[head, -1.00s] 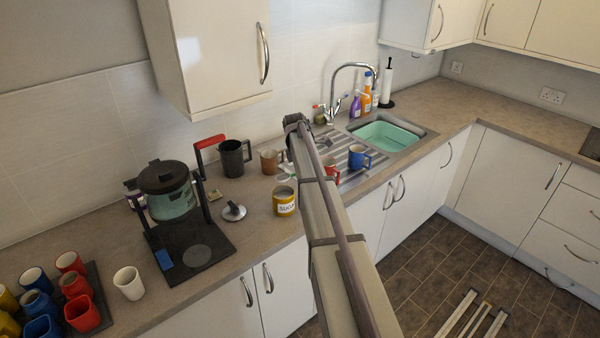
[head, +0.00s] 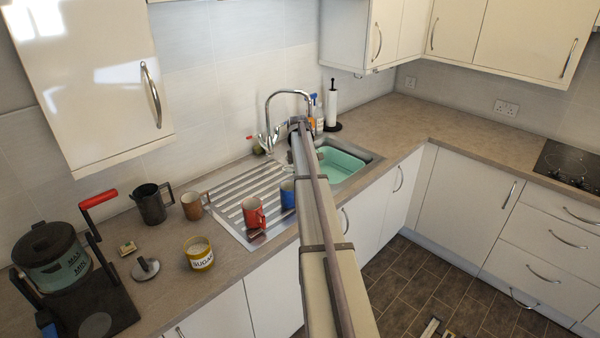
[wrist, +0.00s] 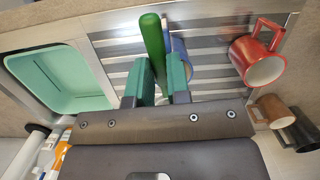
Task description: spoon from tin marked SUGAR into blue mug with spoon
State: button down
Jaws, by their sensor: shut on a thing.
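The yellow-banded tin marked SUGAR (head: 201,259) stands open on the counter, left of the drainer, with pale contents. The blue mug (head: 287,196) stands on the drainer, partly behind my arm in the head view. It also shows in the wrist view (wrist: 183,52), partly hidden behind what I hold. My gripper (wrist: 159,80) is shut on a rod-like green handle (wrist: 151,36) that points up in the wrist view. Only this handle shows; whether a spoon bowl is at its other end is hidden. My gripper's fingers are hidden in the head view.
A red mug (head: 253,213) stands on the drainer left of the blue mug. A brown mug (head: 192,207), a dark jug (head: 150,205) and a coffee maker (head: 45,255) are farther left. The sink with a green basin (head: 343,162) and the tap (head: 268,115) are near my arm's end.

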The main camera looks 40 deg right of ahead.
jog(key=a+f+t+h+b, duration=0.2)
jog(key=a+f+h+b, duration=0.2)
jog(key=h+b, duration=1.15)
jog(key=d+r+y+p, duration=0.1)
jog(key=y+p, duration=0.3)
jog(key=y, duration=0.1)
jog(key=d+r+g+y+p, duration=0.1)
jog(key=y+p, duration=0.4)
jog(key=r+g+y+p, duration=0.1)
jog(key=y+p, duration=0.4)
jog(key=shift+s+d+r+m+y, duration=0.15)
jog(key=shift+d+r+m+y, duration=0.1)
jog(key=shift+d+m, duration=0.15)
